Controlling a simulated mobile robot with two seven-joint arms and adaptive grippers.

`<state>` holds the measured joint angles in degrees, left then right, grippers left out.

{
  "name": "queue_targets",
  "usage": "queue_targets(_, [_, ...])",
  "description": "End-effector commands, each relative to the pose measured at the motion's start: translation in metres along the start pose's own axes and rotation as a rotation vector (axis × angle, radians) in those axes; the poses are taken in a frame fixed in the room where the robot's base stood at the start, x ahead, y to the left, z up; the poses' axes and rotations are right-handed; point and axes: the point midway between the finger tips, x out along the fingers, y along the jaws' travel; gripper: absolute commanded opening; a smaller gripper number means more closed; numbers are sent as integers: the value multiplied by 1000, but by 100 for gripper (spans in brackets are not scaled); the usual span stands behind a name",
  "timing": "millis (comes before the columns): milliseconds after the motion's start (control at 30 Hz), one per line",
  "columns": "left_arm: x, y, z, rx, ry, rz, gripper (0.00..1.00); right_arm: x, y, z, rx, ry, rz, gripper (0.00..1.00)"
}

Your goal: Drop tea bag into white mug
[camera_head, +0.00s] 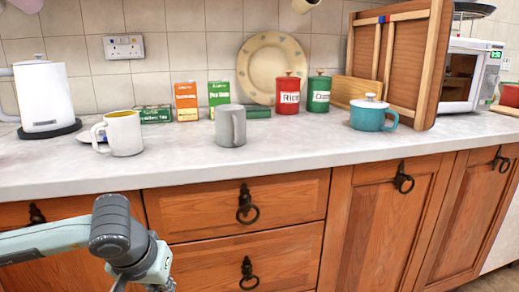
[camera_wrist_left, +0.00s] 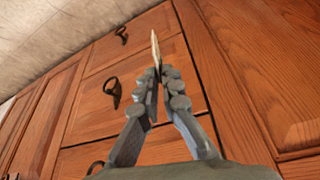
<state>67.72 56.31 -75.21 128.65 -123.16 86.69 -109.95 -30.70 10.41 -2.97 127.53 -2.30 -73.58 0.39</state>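The white mug (camera_head: 122,132) stands upright on the worktop at the left, its handle to the left and a yellowish inside showing. My left gripper is low in front of the drawers, below the worktop; its fingers are mostly out of the head view. In the left wrist view the left gripper (camera_wrist_left: 162,76) has its fingers close together on a thin, pale, flat thing (camera_wrist_left: 155,46), seen edge-on, which looks like the tea bag. It sticks out past the fingertips. My right gripper is not in view.
A grey mug (camera_head: 230,126) stands right of the white mug. Behind are tea boxes (camera_head: 186,101), a plate (camera_head: 270,66), red (camera_head: 289,94) and green canisters (camera_head: 318,93). A white kettle (camera_head: 41,98) is left, a teal lidded pot (camera_head: 369,114) right. The front worktop is clear.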

Motion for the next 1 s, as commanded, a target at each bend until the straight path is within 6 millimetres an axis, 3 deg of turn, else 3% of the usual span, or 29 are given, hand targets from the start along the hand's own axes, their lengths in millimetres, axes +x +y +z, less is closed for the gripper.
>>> queue_targets(33, [-10,0,-4,0,0,0,0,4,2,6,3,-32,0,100])
queue_targets(200, [-22,0,-9,0,-1,-1,0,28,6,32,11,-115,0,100])
queue_targets(400, [-23,0,-9,0,-1,-1,0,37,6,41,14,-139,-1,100])
queue_targets(767, [-23,1,-12,-59,1,-25,0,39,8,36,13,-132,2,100])
queue_targets(1000, [-30,2,-28,-448,7,-191,0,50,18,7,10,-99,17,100])
